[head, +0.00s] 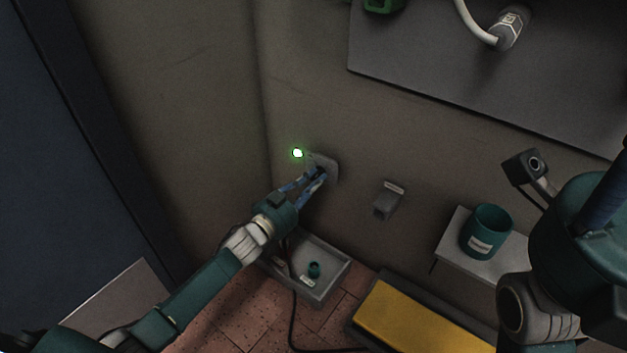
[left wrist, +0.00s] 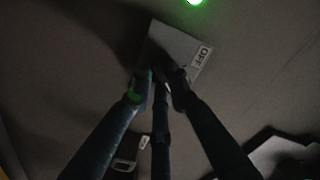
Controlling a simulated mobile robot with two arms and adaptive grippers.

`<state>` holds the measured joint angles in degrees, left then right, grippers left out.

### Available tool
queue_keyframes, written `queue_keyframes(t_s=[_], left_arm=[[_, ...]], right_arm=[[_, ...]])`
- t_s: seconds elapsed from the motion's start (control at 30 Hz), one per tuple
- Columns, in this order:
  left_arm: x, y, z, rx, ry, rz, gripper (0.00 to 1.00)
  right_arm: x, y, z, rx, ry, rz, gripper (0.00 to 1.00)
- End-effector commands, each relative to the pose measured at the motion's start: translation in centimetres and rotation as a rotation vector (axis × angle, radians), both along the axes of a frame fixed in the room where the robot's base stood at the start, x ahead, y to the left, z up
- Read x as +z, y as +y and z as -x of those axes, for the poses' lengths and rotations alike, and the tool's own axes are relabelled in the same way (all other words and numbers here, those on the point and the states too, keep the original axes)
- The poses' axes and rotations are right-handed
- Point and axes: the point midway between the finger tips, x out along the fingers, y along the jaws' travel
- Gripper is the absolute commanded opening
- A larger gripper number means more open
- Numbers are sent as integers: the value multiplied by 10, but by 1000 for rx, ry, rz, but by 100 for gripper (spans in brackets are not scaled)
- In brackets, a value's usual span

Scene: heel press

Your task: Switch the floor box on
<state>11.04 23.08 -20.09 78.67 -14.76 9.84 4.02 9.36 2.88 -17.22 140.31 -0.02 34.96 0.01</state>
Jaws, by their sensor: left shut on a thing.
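A grey wall plate (head: 328,164) is on the wall near the middle of the head view. It also shows in the left wrist view (left wrist: 178,45), with a label reading OFF. My left gripper (head: 318,174) reaches it, its fingers shut on a small dark part at the plate; the fingers (left wrist: 165,84) largely hide that part. A green lamp (head: 297,153) glows on the wall beside the plate. A grey box (head: 332,287) with a teal knob (head: 314,269) and a small label is on the floor below.
A yellow-topped platform (head: 415,318) lies right of the floor box. A teal cup (head: 487,232) stands on a pale shelf (head: 455,260). A grey bracket (head: 389,199) juts from the wall. A dark cable (head: 293,315) runs over the tiles.

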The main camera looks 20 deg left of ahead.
Motion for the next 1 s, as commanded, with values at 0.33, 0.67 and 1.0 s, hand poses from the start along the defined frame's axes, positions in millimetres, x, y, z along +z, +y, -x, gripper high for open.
queue_keyframes(t_s=[0.33, 0.67, 1.0], left_arm=[[0, -1, 0, -2, 0, -2, 36], [-2, 3, 7, 0, 2, -2, 36], [-2, 25, 70, -1, 4, -3, 36]], right_arm=[[-1, 0, -1, 0, 4, 0, 45], [-2, 0, -3, -2, 11, 4, 45], [-1, 0, -1, -1, 7, 2, 45]])
